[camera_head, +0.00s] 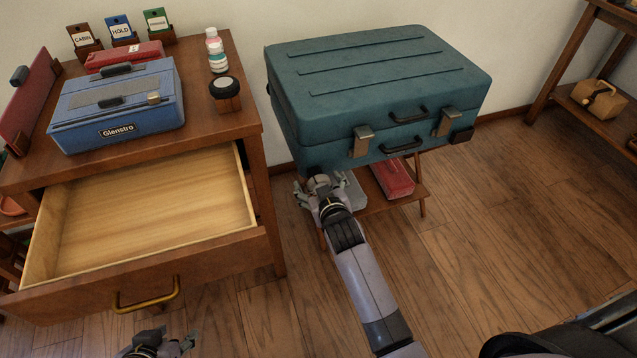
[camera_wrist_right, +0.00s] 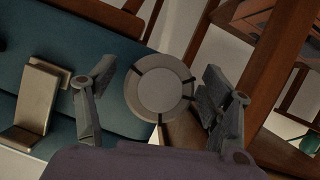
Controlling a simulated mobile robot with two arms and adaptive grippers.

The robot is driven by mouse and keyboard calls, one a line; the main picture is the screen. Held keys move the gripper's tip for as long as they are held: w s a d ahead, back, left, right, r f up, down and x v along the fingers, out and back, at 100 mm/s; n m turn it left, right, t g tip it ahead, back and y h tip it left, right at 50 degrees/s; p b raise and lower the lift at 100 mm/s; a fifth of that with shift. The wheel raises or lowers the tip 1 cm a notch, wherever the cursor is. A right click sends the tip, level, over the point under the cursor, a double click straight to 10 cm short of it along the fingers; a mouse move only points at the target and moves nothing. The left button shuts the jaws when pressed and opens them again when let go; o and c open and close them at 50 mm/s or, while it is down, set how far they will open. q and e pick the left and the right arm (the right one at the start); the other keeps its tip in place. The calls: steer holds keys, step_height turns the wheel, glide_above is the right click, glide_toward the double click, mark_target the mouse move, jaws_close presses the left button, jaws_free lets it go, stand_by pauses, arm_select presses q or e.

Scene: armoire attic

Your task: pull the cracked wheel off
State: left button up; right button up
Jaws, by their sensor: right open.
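The teal suitcase (camera_head: 385,120) lies flat on a wooden stand. In the right wrist view, a round grey wheel (camera_wrist_right: 160,88) with dark radial lines sits beside the teal suitcase edge (camera_wrist_right: 75,50). My right gripper (camera_head: 322,188) is at the suitcase's lower left front corner. In its wrist view, the open fingers of the right gripper (camera_wrist_right: 158,75) stand on both sides of the wheel. The right finger is close to the rim; contact cannot be told. The head view does not show the wheel clearly. My left gripper (camera_head: 160,344) is low at the bottom edge, partly cut off.
A drawer (camera_head: 140,220) stands open and empty at left. A red box (camera_head: 392,178) lies on the stand's lower shelf.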

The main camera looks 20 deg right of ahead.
steer(key=c, duration=1.3)
arm_select(q)
steer(key=shift+s, duration=0.15)
steer(key=shift+s+a+r+g+y+p, duration=0.1)
steer(key=shift+s+a+g+p, duration=0.15)
steer(key=shift+s+g+p, duration=0.45)
steer(key=shift+s+a+r+g+y+p, duration=0.1)
steer(key=shift+s+a+g+p, duration=0.2)
steer(key=shift+s, duration=0.7)
steer(key=shift+s+a+r+g+y+p, duration=0.1)
steer(key=shift+s+a+g+p, duration=0.25)
steer(key=shift+s, duration=0.5)
arm_select(e)
steer(key=shift+s+d, duration=0.1)
steer(key=shift+s, duration=2.3)
arm_select(q)
steer(key=shift+d, duration=0.1)
arm_select(e)
steer(key=shift+s, duration=0.1)
arm_select(q)
steer(key=shift+f, duration=0.15)
